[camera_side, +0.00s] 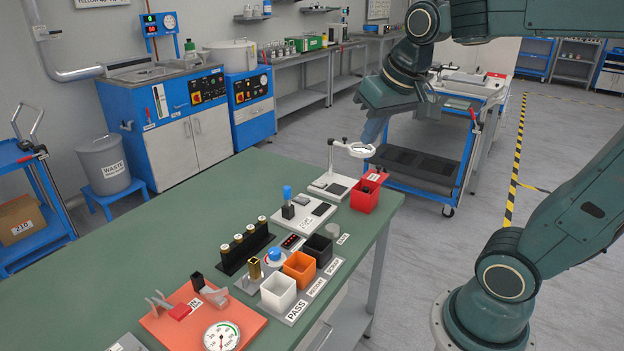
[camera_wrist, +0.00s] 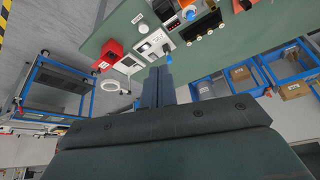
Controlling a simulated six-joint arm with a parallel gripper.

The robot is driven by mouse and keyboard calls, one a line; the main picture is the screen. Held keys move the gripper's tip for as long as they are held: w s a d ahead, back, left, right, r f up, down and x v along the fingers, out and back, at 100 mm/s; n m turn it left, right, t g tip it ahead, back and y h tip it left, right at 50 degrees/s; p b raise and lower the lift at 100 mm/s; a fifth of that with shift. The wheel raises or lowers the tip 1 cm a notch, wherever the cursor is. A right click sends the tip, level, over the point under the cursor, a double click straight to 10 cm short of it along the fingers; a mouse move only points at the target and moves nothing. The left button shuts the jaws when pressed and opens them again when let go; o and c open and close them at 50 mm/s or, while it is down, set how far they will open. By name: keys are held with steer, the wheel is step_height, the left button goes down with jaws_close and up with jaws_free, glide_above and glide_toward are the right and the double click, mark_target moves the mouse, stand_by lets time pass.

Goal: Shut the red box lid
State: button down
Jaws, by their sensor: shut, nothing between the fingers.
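The red box (camera_side: 364,198) stands near the far right corner of the green table in the side view. A red panel with a small pale label (camera_side: 375,177) shows at its top, apparently the lid; its exact angle is hard to tell. In the wrist view the red box (camera_wrist: 110,54) is left of the fingers. My gripper (camera_side: 370,137) is shut and empty, pointing down above the far end of the table, higher than the box and apart from it. Its blue-grey fingers also show in the wrist view (camera_wrist: 157,75).
A white stand with a ring magnifier (camera_side: 334,183) stands just left of the red box. A white plate with a blue-knobbed device (camera_side: 303,214) is nearer. White, orange and black bins (camera_side: 299,268) and a gauge (camera_side: 221,337) stand further forward. A blue cart (camera_side: 420,165) is beyond the table.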

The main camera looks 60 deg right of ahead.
steer(key=w+d+m+g+h, duration=0.1)
steer(key=w+d+m, duration=0.3)
steer(key=w+d, duration=0.5)
steer(key=m+g+h, duration=0.1)
steer(key=m+g, duration=0.4)
steer(key=m, duration=0.7)
glide_above(375, 173)
steer(key=s+d, duration=0.2)
steer(key=d, duration=0.1)
step_height(375, 173, down, 17)
steer(key=shift+w+r, duration=0.15)
steer(key=shift+w, duration=0.05)
steer(key=shift+d, duration=0.1)
step_height(375, 173, down, 9)
steer(key=shift+w+a, duration=0.15)
steer(key=shift+a, duration=0.25)
